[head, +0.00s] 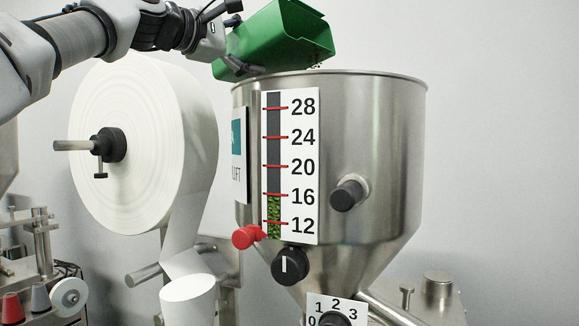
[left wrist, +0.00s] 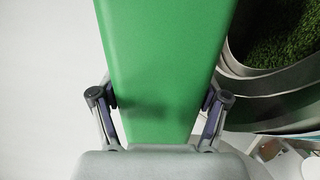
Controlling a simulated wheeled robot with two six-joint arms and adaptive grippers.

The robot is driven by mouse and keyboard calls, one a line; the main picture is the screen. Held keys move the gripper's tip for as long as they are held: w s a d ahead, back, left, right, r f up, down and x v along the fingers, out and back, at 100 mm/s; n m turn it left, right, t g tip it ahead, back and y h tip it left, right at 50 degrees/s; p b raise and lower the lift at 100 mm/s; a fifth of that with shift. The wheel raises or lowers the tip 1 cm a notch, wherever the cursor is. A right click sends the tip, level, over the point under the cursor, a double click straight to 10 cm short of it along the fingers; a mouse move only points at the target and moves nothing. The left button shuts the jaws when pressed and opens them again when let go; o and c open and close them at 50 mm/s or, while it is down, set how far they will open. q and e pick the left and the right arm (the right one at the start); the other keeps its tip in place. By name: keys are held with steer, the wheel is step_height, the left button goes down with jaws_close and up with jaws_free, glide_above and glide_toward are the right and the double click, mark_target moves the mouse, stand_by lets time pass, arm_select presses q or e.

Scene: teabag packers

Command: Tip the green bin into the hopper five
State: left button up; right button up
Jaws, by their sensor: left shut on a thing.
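The green bin (head: 275,40) is tilted over the left part of the steel hopper's (head: 380,130) rim, its open end toward the right. Green bits show at its lower lip. My left gripper (head: 238,68) is shut on the bin. In the left wrist view the green bin (left wrist: 160,70) fills the middle between the two fingers (left wrist: 160,100). Green leaf lies inside the hopper (left wrist: 260,105) in that view. The hopper's level gauge (head: 274,160) shows green up to about the 16 mark. My right gripper is not in view.
A large white paper roll (head: 150,150) stands left of the hopper, with its strip running down to a white tube (head: 188,295). A red knob (head: 245,237), a black valve knob (head: 290,266) and a black-capped stub (head: 349,194) stick out from the hopper.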

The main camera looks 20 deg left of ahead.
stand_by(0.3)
arm_select(q)
steer(key=shift+f+m+b, duration=0.25)
steer(key=shift+m+b, duration=0.1)
steer(key=shift+m, duration=0.15)
steer(key=shift+s+d+f, duration=0.1)
stand_by(0.8)
steer(key=shift+r+n+p, duration=0.7)
steer(key=shift+r+p, duration=0.1)
steer(key=shift+p, duration=0.45)
steer(key=shift+r+n, duration=0.15)
steer(key=shift+n, duration=0.55)
